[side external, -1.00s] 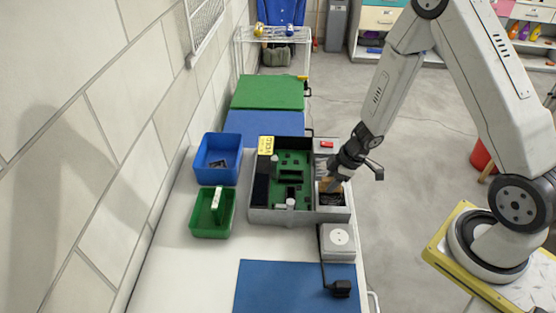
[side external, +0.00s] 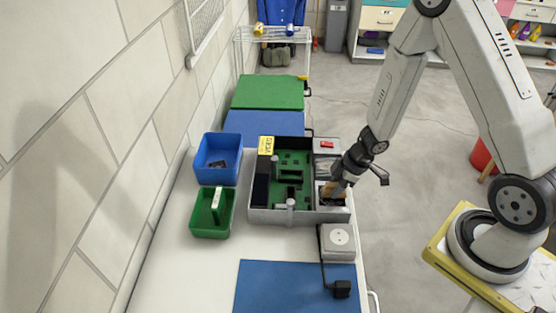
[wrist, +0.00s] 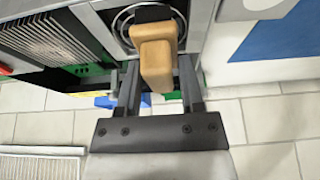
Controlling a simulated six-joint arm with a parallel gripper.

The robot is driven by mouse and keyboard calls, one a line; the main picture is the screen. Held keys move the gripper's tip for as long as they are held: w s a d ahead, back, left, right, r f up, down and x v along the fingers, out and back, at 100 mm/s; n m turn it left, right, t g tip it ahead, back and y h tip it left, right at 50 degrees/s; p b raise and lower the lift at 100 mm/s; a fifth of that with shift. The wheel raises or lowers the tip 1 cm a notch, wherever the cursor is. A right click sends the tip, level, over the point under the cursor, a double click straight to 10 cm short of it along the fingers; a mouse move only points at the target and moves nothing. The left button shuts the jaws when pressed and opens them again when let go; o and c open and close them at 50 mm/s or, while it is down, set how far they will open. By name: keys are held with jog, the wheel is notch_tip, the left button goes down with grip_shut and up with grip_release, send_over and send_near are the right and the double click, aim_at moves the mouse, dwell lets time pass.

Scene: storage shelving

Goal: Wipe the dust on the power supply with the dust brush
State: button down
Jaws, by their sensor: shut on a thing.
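The dust brush has a tan handle (wrist: 158,60) and dark bristles (wrist: 153,13). My gripper (wrist: 158,75) is shut on the handle, with one finger on each side. In the side external view my gripper (side external: 344,179) is at the right side of the open case, with the brush (side external: 336,190) pointing down. The power supply (wrist: 120,33) is a grey box with a round fan ring, in the case's front right part. The bristles are over the fan ring in the wrist view; contact cannot be told. The gripper and brush partly hide the power supply in the side view. Dust cannot be made out.
The open grey case (side external: 268,216) holds a green circuit board (side external: 291,168). A blue bin (side external: 218,158) and a green bin (side external: 212,213) stand left of it. A white socket box (side external: 338,241) and blue mat (side external: 290,288) lie in front.

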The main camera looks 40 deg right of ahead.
jog(key=shift+s+a, duration=0.95)
jog(key=shift+w+d, duration=2.4)
jog(key=shift+d, duration=0.05)
jog(key=shift+w+d+r, duration=0.1)
jog(key=shift+w+r, duration=0.05)
notch_tip(320, 180, up, 8)
